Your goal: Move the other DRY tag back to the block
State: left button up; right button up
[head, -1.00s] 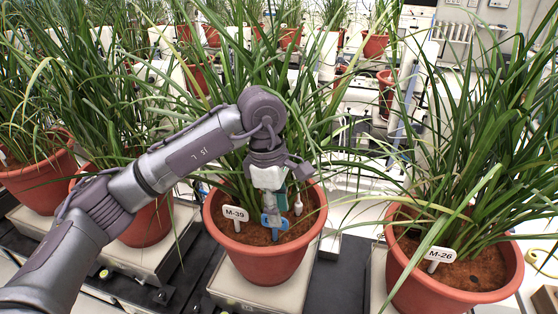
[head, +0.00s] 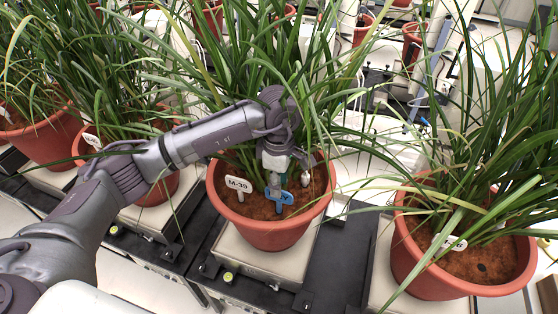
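A blue tag (head: 281,197) shows low in the soil of the middle pot (head: 268,235); its lettering is too small to read. My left gripper (head: 276,183) points down into this pot, its fingertips right at the tag's upper part. I cannot tell whether the fingers are closed on it. A white tag marked M-39 (head: 238,184) stands in the soil to the left. My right gripper is not in view.
Long leaves hang around my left arm. A white-tagged pot (head: 465,281) stands at right, and more pots (head: 42,138) at left. The middle pot stands on a pale scale (head: 262,260) on a dark bench rail. A white probe (head: 305,178) sits right of the gripper.

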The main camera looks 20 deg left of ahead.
aim_at(287, 198)
pick_arm(q)
notch_tip(287, 198, down, 2)
jog(key=shift+s+f, duration=0.1)
jog(key=shift+s, duration=0.05)
jog(key=shift+f+p, duration=0.25)
jog(key=shift+p, duration=0.05)
jog(key=shift+f, duration=0.25)
grip_shut()
jog(key=c, duration=0.7)
grip_release()
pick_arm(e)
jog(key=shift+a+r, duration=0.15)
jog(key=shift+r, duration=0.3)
pick_arm(q)
jog(key=shift+r, duration=0.15)
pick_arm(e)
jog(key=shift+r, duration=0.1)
